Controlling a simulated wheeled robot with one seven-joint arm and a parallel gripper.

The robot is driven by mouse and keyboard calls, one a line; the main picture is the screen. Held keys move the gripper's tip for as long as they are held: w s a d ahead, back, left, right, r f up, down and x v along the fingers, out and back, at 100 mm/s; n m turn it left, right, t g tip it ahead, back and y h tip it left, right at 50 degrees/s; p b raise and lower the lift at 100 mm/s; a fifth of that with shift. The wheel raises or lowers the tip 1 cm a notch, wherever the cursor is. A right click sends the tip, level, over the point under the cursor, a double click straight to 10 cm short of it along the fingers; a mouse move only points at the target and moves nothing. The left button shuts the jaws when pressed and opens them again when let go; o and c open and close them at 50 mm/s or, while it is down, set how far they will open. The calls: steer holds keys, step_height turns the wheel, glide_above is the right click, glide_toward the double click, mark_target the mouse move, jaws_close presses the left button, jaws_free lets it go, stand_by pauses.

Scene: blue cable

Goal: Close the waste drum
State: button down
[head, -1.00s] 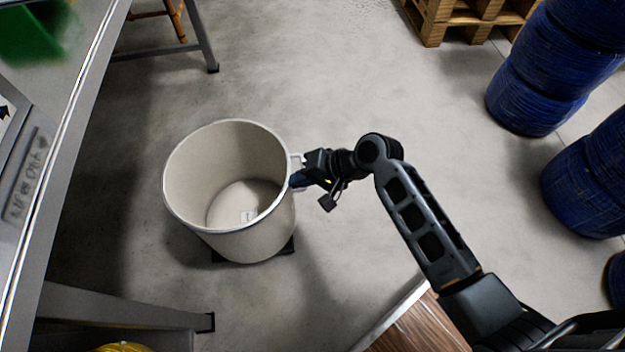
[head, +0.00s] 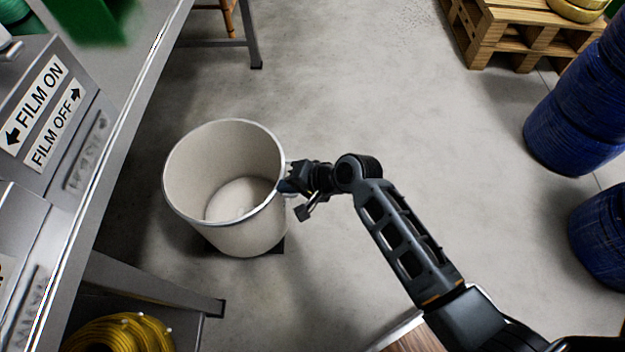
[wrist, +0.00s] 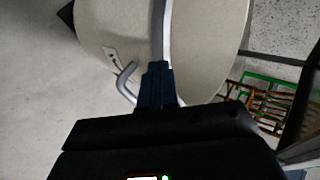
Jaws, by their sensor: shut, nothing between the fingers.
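The waste drum (head: 238,238) is a cream, round container on the floor, its top open and its inside showing down to a pale bottom. In the wrist view the drum's wall (wrist: 205,45) fills the upper middle, with its grey rim running up the picture. My gripper (head: 284,186) is at the drum's right rim. In the wrist view its dark blue fingers (wrist: 156,76) are shut and empty, against or just in front of the rim; I cannot tell if they touch. A grey bent handle (wrist: 126,82) on the drum's outside is just left of the fingers.
A grey bench (head: 125,105) with "FILM ON" and "FILM OFF" labels stands along the left. Coiled yellow cable (head: 120,335) lies at the lower left. Blue cable reels (head: 570,130) stand at the right, a wooden pallet (head: 500,35) at the back. The floor between is clear.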

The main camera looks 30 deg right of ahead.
steer(key=w+a, duration=0.5)
steer(key=a, duration=0.4)
steer(key=w+a, duration=0.5)
steer(key=a, duration=0.4)
steer(key=shift+w, duration=0.25)
steer(key=shift+a+r, duration=0.2)
steer(key=s+d+r+p, duration=0.6)
steer(key=s+d, duration=0.2)
steer(key=shift+s+d+r, duration=0.2)
steer(key=shift+s, duration=0.1)
